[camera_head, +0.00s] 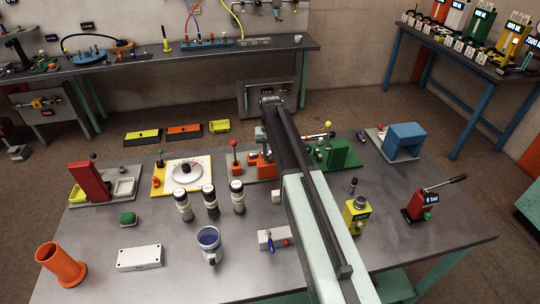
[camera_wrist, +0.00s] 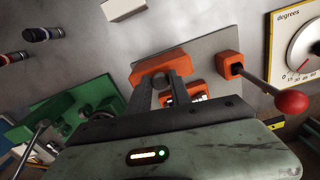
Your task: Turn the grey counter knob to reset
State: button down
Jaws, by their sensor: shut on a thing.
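The orange counter unit (camera_head: 262,168) stands on a grey plate near the back middle of the bench. In the wrist view, orange blocks of it (camera_wrist: 163,71) and a small row of digits show around and beyond my dark fingers. My gripper (camera_wrist: 162,88) points at the unit, with its fingers close together and shut on a small part between them. The grey counter knob is not clearly seen; the fingers hide the place they grip. In the head view my arm hides part of the unit, and the fingertips are hard to make out. The digits are not legible.
A red-ball lever (camera_wrist: 290,102) on an orange base stands close beside my gripper. The white degrees dial (camera_head: 187,172) is further left in the head view. A green device (camera_head: 335,153) stands on the gripper's other side. Several dark-capped cylinders (camera_head: 210,200) stand in front.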

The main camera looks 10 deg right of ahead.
aim_at(270, 157)
jog(key=shift+m, duration=0.6)
jog(key=c, duration=1.2)
grip_release()
notch_tip(270, 157, up, 8)
jog(key=p, duration=0.8)
jog(key=shift+f, duration=0.1)
